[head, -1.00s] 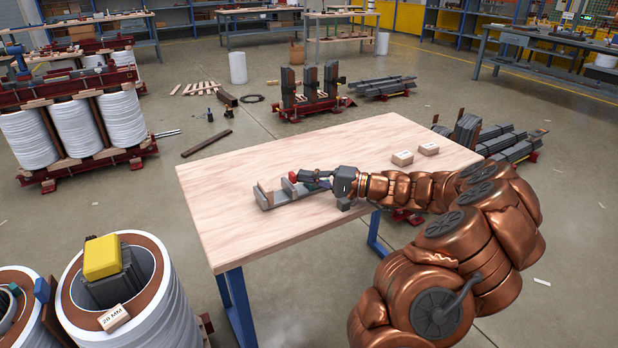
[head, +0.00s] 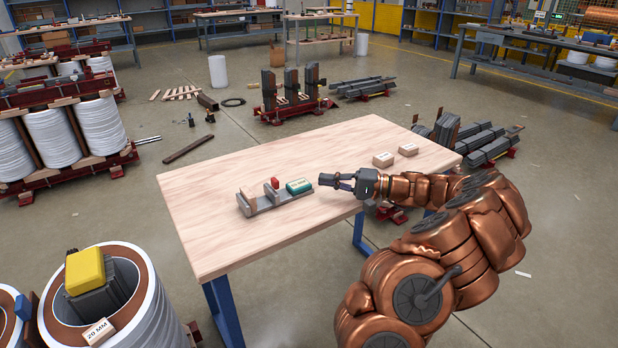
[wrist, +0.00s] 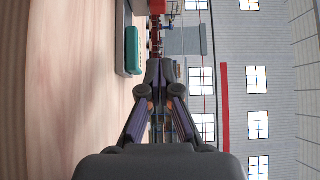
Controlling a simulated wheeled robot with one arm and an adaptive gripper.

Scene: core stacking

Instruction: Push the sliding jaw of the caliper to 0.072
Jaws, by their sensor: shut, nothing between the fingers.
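The caliper lies on the wooden table, its grey beam (head: 290,199) running from left to right in the head view. A wooden block (head: 249,197) stands at its left end. A grey upright sliding jaw (head: 271,196) with a red knob (head: 275,182) stands on the beam, with a gap between it and the wooden block. A green piece (head: 298,186) sits at the right end; it also shows in the wrist view (wrist: 132,50). My gripper (head: 321,179) is shut and empty, just right of the green piece and apart from it. The jaw's scale reading is too small to tell.
The pale wooden table (head: 215,235) is clear around the caliper. Two small labelled blocks, one nearer (head: 383,159) and one farther (head: 408,149), lie at its back right. A large white coil (head: 140,310) with a yellow block on top stands at the lower left.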

